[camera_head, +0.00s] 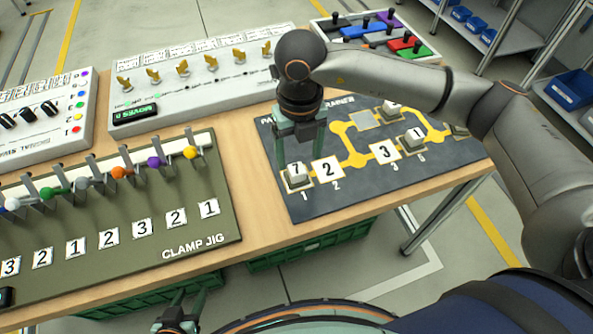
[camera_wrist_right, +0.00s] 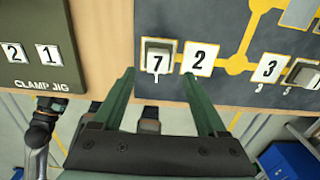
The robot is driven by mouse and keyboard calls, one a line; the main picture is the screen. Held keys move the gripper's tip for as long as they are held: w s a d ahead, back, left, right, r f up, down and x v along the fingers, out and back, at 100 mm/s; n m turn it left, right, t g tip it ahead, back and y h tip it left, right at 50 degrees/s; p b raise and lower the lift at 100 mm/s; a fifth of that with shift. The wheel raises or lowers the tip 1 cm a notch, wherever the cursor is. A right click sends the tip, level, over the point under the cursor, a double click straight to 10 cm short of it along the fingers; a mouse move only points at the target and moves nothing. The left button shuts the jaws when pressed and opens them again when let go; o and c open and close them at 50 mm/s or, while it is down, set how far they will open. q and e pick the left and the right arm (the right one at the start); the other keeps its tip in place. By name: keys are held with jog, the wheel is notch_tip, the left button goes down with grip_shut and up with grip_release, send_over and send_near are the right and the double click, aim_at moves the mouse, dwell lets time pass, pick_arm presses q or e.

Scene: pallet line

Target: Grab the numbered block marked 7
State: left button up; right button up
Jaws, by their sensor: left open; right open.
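The block marked 7 (camera_head: 297,176) sits upright on the spot labelled 1, at the left end of the dark puzzle board (camera_head: 340,195). It also shows in the right wrist view (camera_wrist_right: 158,60), beyond and between my fingertips. My right gripper (camera_head: 300,150) points down just above and behind this block, open and empty. In the right wrist view the open fingers of my right gripper (camera_wrist_right: 158,80) lie to either side of the block's near edge; I cannot tell any contact. My left gripper (camera_head: 183,308) is low at the bottom edge, open and empty, away from the board.
Tiles marked 2 (camera_head: 327,170) and 3 (camera_head: 383,152) and a block marked 1 (camera_head: 413,138) stand on yellow paths right of the 7. The clamp jig (camera_head: 150,240) with coloured knobs lies left. A switch panel (camera_head: 200,90) stands behind. Green crates (camera_head: 320,245) are below the table.

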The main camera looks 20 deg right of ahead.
aim_at(297, 168)
jog(key=f, duration=0.2)
jog(key=f+p, duration=0.1)
jog(key=f, duration=0.2)
jog(key=shift+w+a+f, duration=0.15)
jog(key=shift+a+f, duration=0.05)
jog(key=shift+f, duration=0.1)
jog(key=shift+c, duration=0.2)
jog(key=shift+r, duration=0.1)
grip_shut()
